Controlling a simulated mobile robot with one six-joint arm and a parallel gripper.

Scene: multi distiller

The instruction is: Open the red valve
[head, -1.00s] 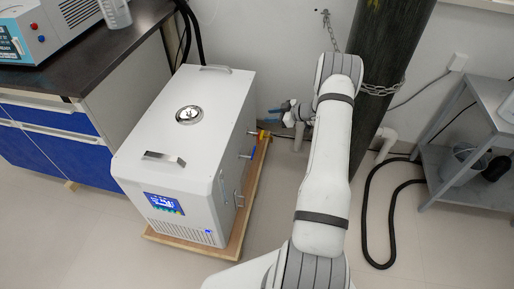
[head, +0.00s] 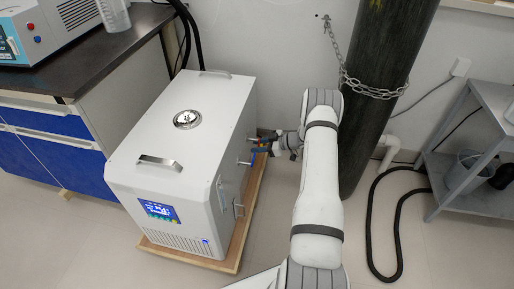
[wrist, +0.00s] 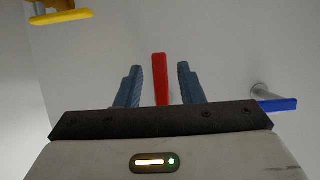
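The red valve (wrist: 161,82) shows in the wrist view as a narrow red handle between my two blue fingers. My gripper (wrist: 159,70) is open, with a visible gap on each side of the handle. Whether the fingertips reach past the handle is hard to tell. In the head view my gripper (head: 264,141) is at the right side of the white machine (head: 178,125). The red handle is not clearly visible there, hidden around my fingers.
A yellow handle (wrist: 62,17) is at upper left and a blue handle (wrist: 278,105) at right in the wrist view. A dark gas cylinder (head: 378,100) with a chain stands right of my arm. A black hose (head: 369,225) and grey shelf (head: 470,150) are farther right.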

